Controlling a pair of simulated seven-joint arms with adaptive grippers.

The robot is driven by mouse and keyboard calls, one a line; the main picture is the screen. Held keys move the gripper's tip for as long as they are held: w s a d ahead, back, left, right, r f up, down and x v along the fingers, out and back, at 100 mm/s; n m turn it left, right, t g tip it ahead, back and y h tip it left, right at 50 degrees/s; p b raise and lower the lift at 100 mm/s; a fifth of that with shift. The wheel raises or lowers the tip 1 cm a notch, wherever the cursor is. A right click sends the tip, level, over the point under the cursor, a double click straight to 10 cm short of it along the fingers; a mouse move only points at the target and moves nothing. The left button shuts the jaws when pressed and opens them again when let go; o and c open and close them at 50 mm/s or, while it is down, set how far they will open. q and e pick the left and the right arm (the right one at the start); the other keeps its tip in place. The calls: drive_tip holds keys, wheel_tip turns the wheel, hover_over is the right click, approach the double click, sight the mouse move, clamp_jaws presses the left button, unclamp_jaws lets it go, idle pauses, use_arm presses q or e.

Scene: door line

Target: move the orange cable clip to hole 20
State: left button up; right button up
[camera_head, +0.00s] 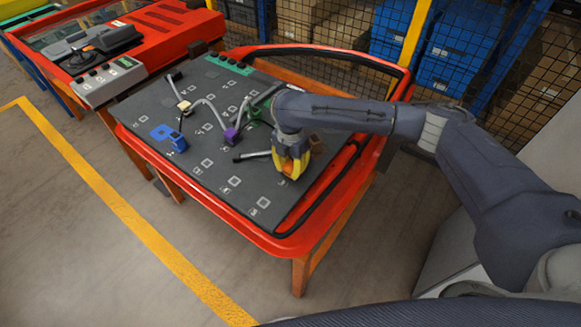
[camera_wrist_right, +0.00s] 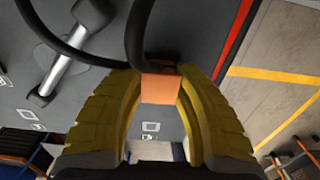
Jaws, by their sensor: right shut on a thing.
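The orange cable clip (camera_wrist_right: 160,88) is between the two yellow fingers of my right gripper (camera_wrist_right: 160,100) in the right wrist view. In the head view my right gripper (camera_head: 291,165) is low over the right part of the dark door board (camera_head: 205,178), shut on the clip, which shows only as a bit of orange. I cannot tell whether the clip touches the board. White-framed square holes (camera_head: 235,181) are spread over the board. Their numbers are too small to read, so I cannot pick out hole 20. My left gripper is not in view.
A purple clip (camera_head: 232,135), a cream clip (camera_head: 184,106), a blue clip (camera_head: 178,143) and a green clip (camera_head: 254,114) are on the board, with a grey cable (camera_head: 208,107) between some. A black cable (camera_wrist_right: 64,48) loops close to the fingers. The board's front part is mostly clear.

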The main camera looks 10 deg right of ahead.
sight(290, 165)
clamp_jaws()
drive_tip(key=shift+r, duration=0.4)
idle(0.4)
drive_tip(key=shift+o, duration=1.8)
unclamp_jaws()
clamp_jaws()
drive_tip(key=shift+r, duration=0.1)
drive_tip(key=shift+r, duration=3.45)
